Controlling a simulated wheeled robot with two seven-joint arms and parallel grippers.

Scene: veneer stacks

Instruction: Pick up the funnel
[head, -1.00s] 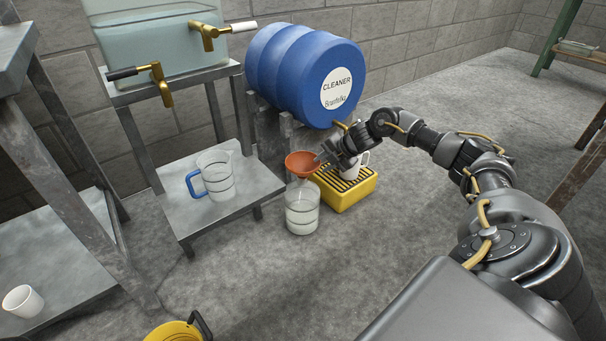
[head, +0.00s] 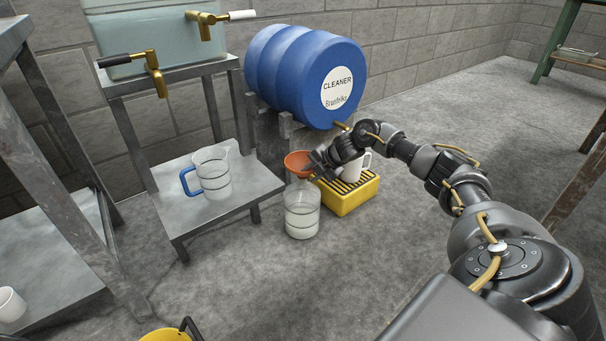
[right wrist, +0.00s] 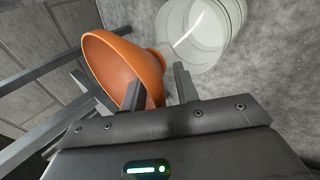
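My right gripper (head: 313,172) is at the funnel's right side. In the right wrist view the funnel (right wrist: 115,62) lies tilted across the picture, its narrow end toward the jar (right wrist: 205,30). The two fingers of my right gripper (right wrist: 158,88) stand apart, with part of the funnel's side between them; I cannot tell whether they touch it. My left gripper is not in view.
A white mug (head: 353,168) stands on a yellow drip tray (head: 352,201), close behind my right gripper. A blue cleaner drum (head: 290,75) is above. A blue-handled jug (head: 213,178) stands on a low metal shelf (head: 205,222) to the left.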

